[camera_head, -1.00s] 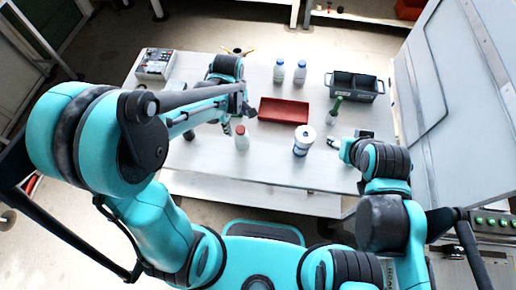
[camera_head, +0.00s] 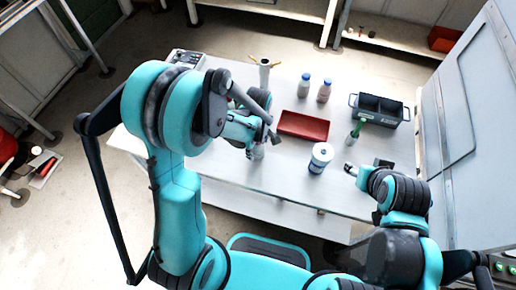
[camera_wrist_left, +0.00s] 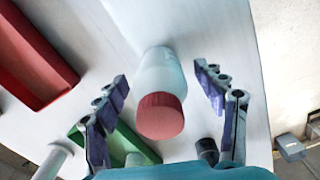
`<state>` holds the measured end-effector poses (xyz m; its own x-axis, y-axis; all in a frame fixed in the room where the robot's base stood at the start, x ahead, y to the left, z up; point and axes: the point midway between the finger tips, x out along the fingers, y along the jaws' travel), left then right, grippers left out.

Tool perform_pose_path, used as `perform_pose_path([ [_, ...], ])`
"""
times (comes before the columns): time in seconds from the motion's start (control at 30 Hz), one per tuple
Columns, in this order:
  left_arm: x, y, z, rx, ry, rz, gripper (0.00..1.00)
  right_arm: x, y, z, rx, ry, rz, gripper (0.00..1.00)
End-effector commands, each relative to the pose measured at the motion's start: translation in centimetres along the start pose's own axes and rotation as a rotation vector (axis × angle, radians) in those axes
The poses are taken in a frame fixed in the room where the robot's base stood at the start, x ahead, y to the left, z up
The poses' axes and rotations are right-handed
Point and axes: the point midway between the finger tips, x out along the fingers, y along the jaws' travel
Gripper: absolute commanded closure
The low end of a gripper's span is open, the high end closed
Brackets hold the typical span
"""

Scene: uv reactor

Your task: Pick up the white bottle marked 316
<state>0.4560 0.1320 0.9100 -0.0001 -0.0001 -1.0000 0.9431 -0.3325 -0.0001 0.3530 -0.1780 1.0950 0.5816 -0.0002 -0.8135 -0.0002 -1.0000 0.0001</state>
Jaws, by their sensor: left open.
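A white bottle with a red cap (camera_wrist_left: 161,112) is between the spread fingers of my left gripper (camera_wrist_left: 162,78) in the left wrist view, with room on both sides. In the head view my left gripper (camera_head: 256,142) is over this bottle (camera_head: 258,153) and hides most of it. No number can be read on it. Two more small bottles, one blue-capped (camera_head: 304,86) and one with a pinkish body (camera_head: 324,92), stand at the back. My right gripper (camera_head: 350,168) is low at the right of the table, too small to tell its opening.
A red tray (camera_head: 303,126) lies behind the bottle and shows in the left wrist view (camera_wrist_left: 30,55). A white jar (camera_head: 320,158), a green bottle (camera_head: 355,133) and a dark crate (camera_head: 379,109) stand to the right. The table front (camera_head: 285,188) is clear.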

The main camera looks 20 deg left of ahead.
Motion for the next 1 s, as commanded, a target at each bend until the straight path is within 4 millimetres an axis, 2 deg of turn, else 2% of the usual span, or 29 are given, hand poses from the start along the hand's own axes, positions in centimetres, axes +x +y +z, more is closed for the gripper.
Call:
perform_pose_path([
  [0.03,0.0,0.0,0.0,0.000,0.000,0.000,0.30,0.0,0.0,0.0,0.000,0.000,0.000,0.48],
  [0.27,-0.1,0.0,0.0,0.000,0.000,0.000,0.90,0.0,0.0,0.0,0.000,0.000,0.000,0.48],
  [0.67,-0.6,0.0,0.0,0.000,0.000,0.000,0.90,-0.2,0.0,-0.1,0.000,0.000,0.000,0.48],
  [0.77,-1.6,0.0,0.0,0.000,0.000,0.000,0.90,-0.5,0.0,-0.3,0.000,0.000,0.000,0.48],
  [0.93,-4.7,-0.1,0.0,0.000,0.000,0.000,0.90,-1.4,0.0,-1.0,0.000,0.000,0.000,0.48],
  [1.0,-5.5,-1.2,1.4,0.004,0.000,0.000,0.90,-1.6,0.0,-1.2,0.000,0.000,0.000,0.48],
])
